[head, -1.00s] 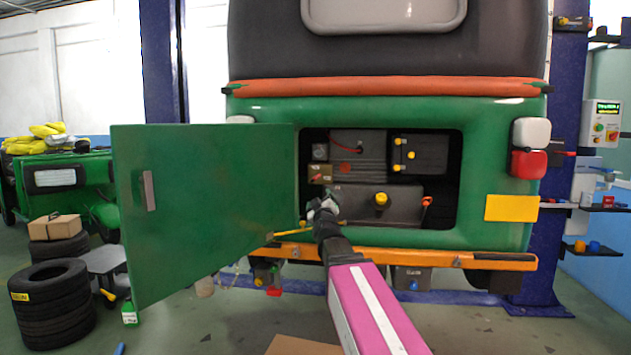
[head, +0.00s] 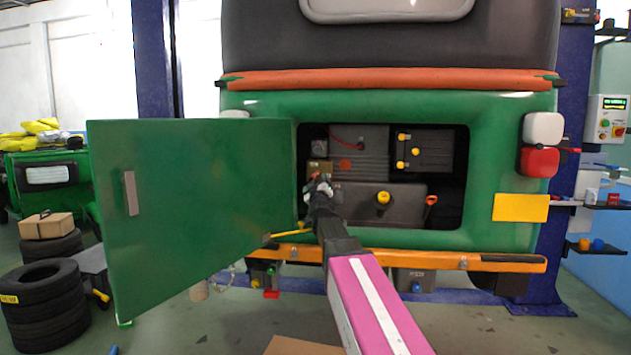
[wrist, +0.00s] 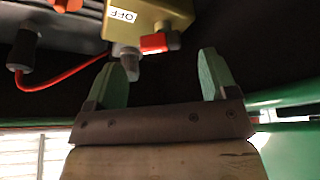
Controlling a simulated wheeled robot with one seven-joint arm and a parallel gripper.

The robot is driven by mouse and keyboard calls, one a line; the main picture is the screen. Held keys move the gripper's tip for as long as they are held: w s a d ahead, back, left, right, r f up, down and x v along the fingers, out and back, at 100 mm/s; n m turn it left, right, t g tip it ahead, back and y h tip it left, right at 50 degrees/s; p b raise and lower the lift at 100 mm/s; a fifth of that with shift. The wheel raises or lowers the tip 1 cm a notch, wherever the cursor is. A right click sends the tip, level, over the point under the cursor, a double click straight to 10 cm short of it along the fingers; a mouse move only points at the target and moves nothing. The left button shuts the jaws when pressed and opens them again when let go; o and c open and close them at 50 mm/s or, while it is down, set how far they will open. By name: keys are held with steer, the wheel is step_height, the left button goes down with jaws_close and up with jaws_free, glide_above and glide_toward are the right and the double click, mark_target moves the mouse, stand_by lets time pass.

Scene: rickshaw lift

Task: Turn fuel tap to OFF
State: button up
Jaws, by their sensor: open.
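The fuel tap is a gold-brown block (wrist: 152,18) with a white OFF label, upside down at the top of the wrist view. A red lever (wrist: 155,43) with a dark grey end sticks out from its lower side. In the head view the block (head: 319,168) sits at the left of the open engine bay. My gripper (wrist: 167,58) is open and empty, its green fingers spread just below the tap. The lever lies between the fingertip lines, apart from both fingers as far as I can tell. My gripper (head: 323,188) partly hides the tap's lower part in the head view.
A grey nozzle (wrist: 131,66) hangs under the block by the left fingertip. A red cable (wrist: 65,77) runs at left. The open green door (head: 200,210) stands left of the bay. The orange bumper (head: 500,262) crosses below; a yellow-capped tank (head: 360,203) is inside.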

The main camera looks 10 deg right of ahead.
mark_target(315, 177)
steer(key=x, duration=0.4)
steer(key=shift+w, duration=0.2)
steer(key=c, duration=0.9)
steer(key=shift+c, duration=0.2)
steer(key=shift+m, duration=0.5)
steer(key=m+h, duration=0.2)
steer(key=m, duration=0.1)
steer(key=shift+a+f+m, duration=0.1)
steer(key=shift+f+m, duration=0.05)
steer(key=shift+m, duration=0.25)
steer(key=shift+a+m+h, duration=0.15)
steer(key=shift+m+h, duration=1.55)
steer(key=shift+m, duration=1.1)
steer(key=shift+f+m, duration=0.1)
steer(key=shift+m, duration=0.2)
